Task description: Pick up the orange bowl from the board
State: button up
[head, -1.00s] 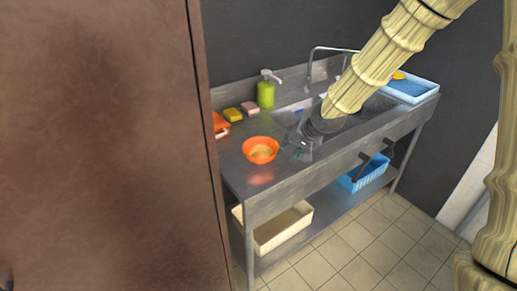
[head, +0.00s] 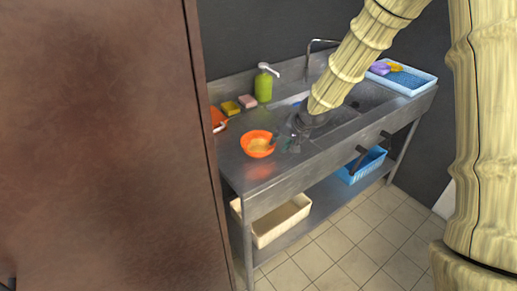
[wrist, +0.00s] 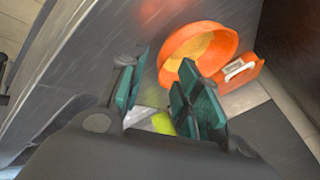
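The orange bowl (head: 257,146) stands upright on the flat metal board (head: 232,165) at the left of the sink unit, with something yellowish inside. In the wrist view the bowl (wrist: 214,38) is at the upper right.
An orange object with a white handle (wrist: 240,69) lies close beside the bowl. A green soap bottle (head: 263,85), a yellow sponge (head: 231,108) and a pink block (head: 248,102) stand along the back. A brown panel (head: 100,140) fills the left foreground.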

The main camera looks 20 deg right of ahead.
aim_at(274, 145)
jog(key=shift+w+a+f+p, duration=0.3)
jog(key=shift+w+f+p, duration=0.05)
jog(key=shift+w+f, duration=0.2)
jog(key=shift+w+a+f+p, duration=0.25)
jog(key=shift+w+f+p, duration=0.05)
jog(key=shift+w+f, duration=0.25)
jog(key=shift+x, duration=0.95)
grip_shut()
